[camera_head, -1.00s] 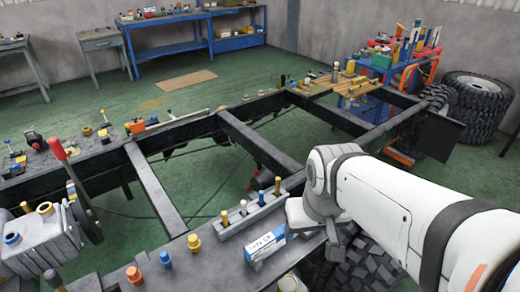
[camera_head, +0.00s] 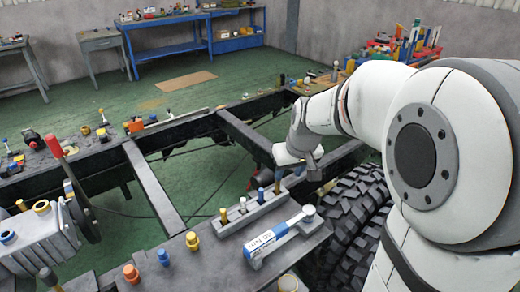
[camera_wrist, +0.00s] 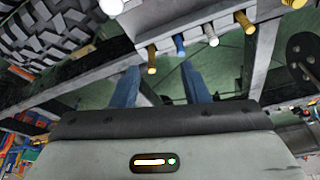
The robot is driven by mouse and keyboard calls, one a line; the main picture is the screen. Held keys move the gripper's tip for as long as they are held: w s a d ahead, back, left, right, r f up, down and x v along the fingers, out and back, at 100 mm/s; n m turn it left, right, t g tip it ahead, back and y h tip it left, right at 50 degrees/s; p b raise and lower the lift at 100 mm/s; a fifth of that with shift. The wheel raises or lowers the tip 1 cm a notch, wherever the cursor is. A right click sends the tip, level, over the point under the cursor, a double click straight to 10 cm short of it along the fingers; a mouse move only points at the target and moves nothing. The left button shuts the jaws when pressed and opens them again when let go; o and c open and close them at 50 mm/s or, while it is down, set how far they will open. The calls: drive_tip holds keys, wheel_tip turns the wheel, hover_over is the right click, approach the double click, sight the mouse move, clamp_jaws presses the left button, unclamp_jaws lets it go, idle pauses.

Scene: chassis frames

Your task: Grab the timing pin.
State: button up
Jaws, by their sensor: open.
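A grey rack (camera_head: 252,217) on the near frame rail holds a row of upright pins: a yellow pin (camera_head: 223,214), a white pin (camera_head: 243,205), a blue pin (camera_head: 261,196) and a gold pin (camera_head: 277,188). I cannot tell which is the timing pin. My gripper (camera_head: 288,173) is just beyond the gold end of the row. In the wrist view, my open blue fingers (camera_wrist: 160,74) are empty; the gold pin (camera_wrist: 151,59) and blue pin (camera_wrist: 180,46) appear just past the fingertips, apart from them.
A blue-and-white labelled item (camera_head: 272,241) lies right of the rack. A yellow plug (camera_head: 192,241), a blue plug (camera_head: 163,257) and an orange plug (camera_head: 131,273) stand to the left. A large tyre (camera_head: 350,215) is right of the rail. The frame bay beyond is open.

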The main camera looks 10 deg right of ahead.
drive_tip(key=w+d+f+n, duration=0.1)
drive_tip(key=w+f, duration=0.3)
drive_tip(key=w, duration=0.5)
hover_over(277, 188)
drive_tip(key=shift+t, duration=0.3)
drive_tip(key=f, duration=0.7)
drive_tip(key=shift+d+f, duration=0.3)
drive_tip(key=shift+f, duration=0.05)
drive_tip(key=shift+c, duration=0.5)
clamp_jaws()
